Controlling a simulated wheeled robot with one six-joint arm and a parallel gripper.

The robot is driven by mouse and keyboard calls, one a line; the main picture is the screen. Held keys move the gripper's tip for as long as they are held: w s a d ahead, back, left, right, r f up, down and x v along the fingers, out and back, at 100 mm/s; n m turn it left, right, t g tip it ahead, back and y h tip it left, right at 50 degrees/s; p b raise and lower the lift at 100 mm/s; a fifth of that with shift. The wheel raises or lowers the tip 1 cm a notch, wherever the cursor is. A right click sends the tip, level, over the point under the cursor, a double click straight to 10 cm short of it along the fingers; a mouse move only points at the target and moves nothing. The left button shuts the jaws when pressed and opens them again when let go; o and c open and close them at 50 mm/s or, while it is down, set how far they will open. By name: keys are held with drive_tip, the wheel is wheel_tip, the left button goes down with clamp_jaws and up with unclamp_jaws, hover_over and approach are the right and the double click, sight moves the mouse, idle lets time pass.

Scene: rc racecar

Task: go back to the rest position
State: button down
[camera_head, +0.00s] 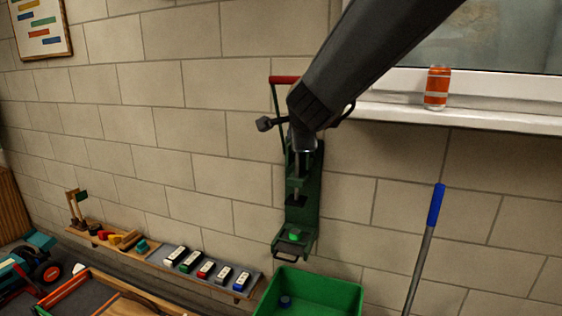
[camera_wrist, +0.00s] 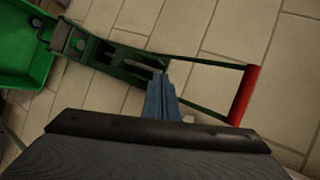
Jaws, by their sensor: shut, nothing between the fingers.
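My arm reaches in from the top of the head view. My gripper (camera_wrist: 160,82) shows in the wrist view with its fingers together and nothing between them. In the head view the arm's end hides most of it. It is in front of the upper part of a green wall-mounted press (camera_head: 301,215). The press has a lever with a red handle (camera_head: 284,80), which also shows at the right of the wrist view (camera_wrist: 244,96). I cannot tell whether the fingers touch the press. A small bright green piece (camera_head: 295,237) sits low on the press.
A green bin (camera_head: 335,289) with a small blue item (camera_head: 286,301) stands below the press. A shelf (camera_head: 150,258) with several small cars is at the left. An orange can (camera_head: 437,88) stands on the window sill (camera_head: 490,117). A blue-handled pole (camera_head: 436,205) leans at the right.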

drive_tip(key=s+d+f+n+g, duration=0.2)
drive_tip(key=s+d+f+n, duration=0.15)
drive_tip(key=f, duration=0.25)
drive_tip(key=s+d+f+n+g, duration=0.2)
drive_tip(key=s+f+n, duration=0.1)
drive_tip(key=s+f, duration=0.25)
drive_tip(key=s+d+f+n+g, duration=0.2)
drive_tip(key=s+f+n, duration=0.2)
drive_tip(key=f, duration=0.3)
drive_tip(key=s+d+f+n+g, duration=0.2)
drive_tip(key=s+d+f+g, duration=0.1)
drive_tip(key=s, duration=0.5)
drive_tip(key=s+d+f+n+g+h, duration=0.1)
drive_tip(key=s+d+f+n+g, duration=0.2)
drive_tip(key=s+d+f, duration=0.3)
drive_tip(key=s, duration=0.3)
drive_tip(key=shift+s+f+n, duration=0.15)
drive_tip(key=shift+s+n, duration=0.15)
drive_tip(key=shift+n, duration=0.05)
